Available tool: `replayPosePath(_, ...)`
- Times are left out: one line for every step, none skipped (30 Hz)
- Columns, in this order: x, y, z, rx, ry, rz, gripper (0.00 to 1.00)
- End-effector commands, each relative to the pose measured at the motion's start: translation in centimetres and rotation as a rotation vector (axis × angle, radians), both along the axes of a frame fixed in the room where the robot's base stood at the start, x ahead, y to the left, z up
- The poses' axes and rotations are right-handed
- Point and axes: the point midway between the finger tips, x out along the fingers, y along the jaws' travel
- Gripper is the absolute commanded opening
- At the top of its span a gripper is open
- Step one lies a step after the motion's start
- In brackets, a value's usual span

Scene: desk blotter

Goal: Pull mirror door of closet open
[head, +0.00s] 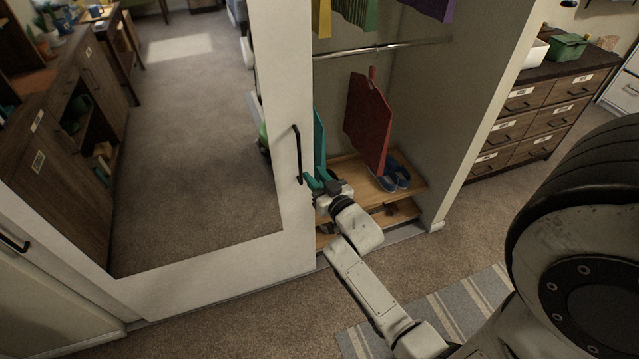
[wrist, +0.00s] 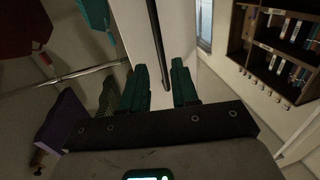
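The mirror door (head: 291,90) has a white frame around a large mirror, and the closet stands open to the right of it. Its black bar handle (head: 297,155) is upright near the door's right edge; it also shows in the wrist view (wrist: 156,45). My gripper (head: 311,182) is by the lower end of the handle, in front of the door's right edge. In the wrist view my gripper (wrist: 160,84) has its teal fingers apart, with the handle's lower end showing between them. I cannot tell whether a finger touches the handle.
In the closet, a red garment (head: 368,122) hangs from a metal rail (head: 385,47) above wooden shelves with blue shoes (head: 393,177). Another black handle (head: 14,243) is at the far left. A drawer cabinet (head: 535,115) stands right. A striped rug (head: 450,310) lies on the carpet.

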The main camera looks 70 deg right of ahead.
Motion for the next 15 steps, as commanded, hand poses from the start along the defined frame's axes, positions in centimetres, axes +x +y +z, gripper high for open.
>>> replayPosePath(-0.57, 0.4, -0.15, 0.0, 0.001, 0.0, 0.29)
replayPosePath(-0.76, 0.56, -0.1, 0.0, 0.0, 0.0, 0.29)
replayPosePath(-1.02, 0.77, -0.08, 0.0, 0.0, 0.0, 0.29)
replayPosePath(-1.18, 0.91, -0.09, 0.001, 0.001, 0.0, 0.29)
replayPosePath(-1.29, 1.0, -0.07, 0.001, -0.001, 0.0, 0.29)
replayPosePath(-1.39, 1.1, -0.01, 0.001, -0.001, 0.0, 0.29)
replayPosePath(-1.44, 1.15, 0.02, 0.0, -0.001, 0.0, 0.29)
replayPosePath(-1.48, 1.19, 0.04, 0.0, -0.001, 0.0, 0.29)
replayPosePath(-1.51, 1.22, 0.05, 0.0, -0.001, 0.0, 0.29)
replayPosePath(-1.53, 1.23, 0.05, 0.0, -0.001, 0.0, 0.29)
replayPosePath(-1.53, 1.23, 0.05, 0.0, -0.001, 0.0, 0.29)
replayPosePath(-1.52, 1.22, 0.05, 0.0, -0.001, 0.0, 0.29)
replayPosePath(-1.52, 1.22, 0.05, 0.0, -0.001, 0.0, 0.29)
replayPosePath(-1.52, 1.22, 0.04, 0.0, -0.001, 0.0, 0.29)
replayPosePath(-1.51, 1.22, 0.04, 0.0, -0.001, 0.0, 0.29)
